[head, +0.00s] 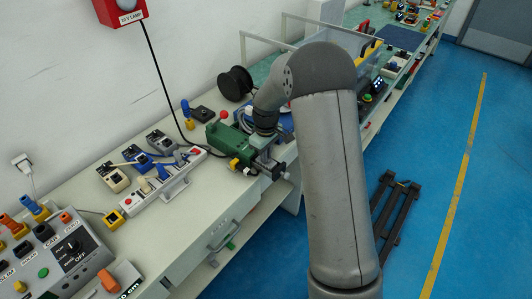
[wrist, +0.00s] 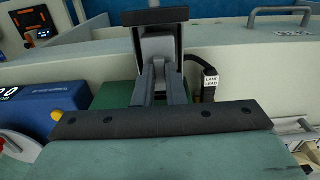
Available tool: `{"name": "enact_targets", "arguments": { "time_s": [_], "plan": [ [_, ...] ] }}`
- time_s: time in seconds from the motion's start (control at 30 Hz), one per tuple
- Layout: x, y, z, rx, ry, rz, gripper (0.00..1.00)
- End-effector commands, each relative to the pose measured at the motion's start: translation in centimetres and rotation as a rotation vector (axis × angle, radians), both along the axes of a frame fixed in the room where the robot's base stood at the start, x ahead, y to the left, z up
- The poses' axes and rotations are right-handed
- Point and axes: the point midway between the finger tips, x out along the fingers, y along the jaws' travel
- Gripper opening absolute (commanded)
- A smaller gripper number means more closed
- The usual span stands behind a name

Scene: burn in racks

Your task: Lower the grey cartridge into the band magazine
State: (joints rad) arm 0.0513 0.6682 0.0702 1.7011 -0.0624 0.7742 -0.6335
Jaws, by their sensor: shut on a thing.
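My gripper (wrist: 157,62) shows at the top middle of the wrist view, with dark parts either side of a light grey block. I take this block to be the grey cartridge (wrist: 155,45); my gripper is shut on it. Narrow grey parts show just below it, above a dark bolted bar (wrist: 160,121) on a green body. In the head view my gripper (head: 268,158) is low over the bench, beside a green machine (head: 224,139). The cartridge is too small to make out there. I cannot pick out the band magazine with certainty.
A black cable ends near a "LAMP LOAD" label (wrist: 210,82), close to the right of my gripper. A dark blue box (wrist: 44,110) stands left. A white holder with levers (head: 165,190), several small boxes and a knobbed console (head: 65,255) occupy the bench (head: 185,240).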

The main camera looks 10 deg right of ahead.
Motion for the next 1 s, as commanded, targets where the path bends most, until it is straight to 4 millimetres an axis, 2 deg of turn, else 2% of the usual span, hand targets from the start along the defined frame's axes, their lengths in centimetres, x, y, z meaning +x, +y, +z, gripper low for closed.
{"name": "enact_targets", "arguments": {
  "time_s": [0.1, 0.4, 0.43, 0.5, 0.53, 0.83, 1.0],
  "plan": [
    [0.0, 0.0, -0.6, 0.0, 0.0, 0.0, 0.0],
    [0.0, 0.0, -0.6, 0.0, 0.0, 0.0, 0.0],
    [0.0, 0.0, -0.6, 0.0, 0.0, 0.0, 0.13],
    [0.0, 0.0, -0.6, 0.0, 0.0, 0.0, 0.33],
    [0.0, 0.0, -0.6, 0.0, 0.0, 0.0, 0.36],
    [0.0, 0.0, -0.5, 0.001, -0.001, 0.0, 0.36],
    [0.1, 0.0, 1.4, 0.0, -0.005, 0.0, 0.36]
  ]
}}
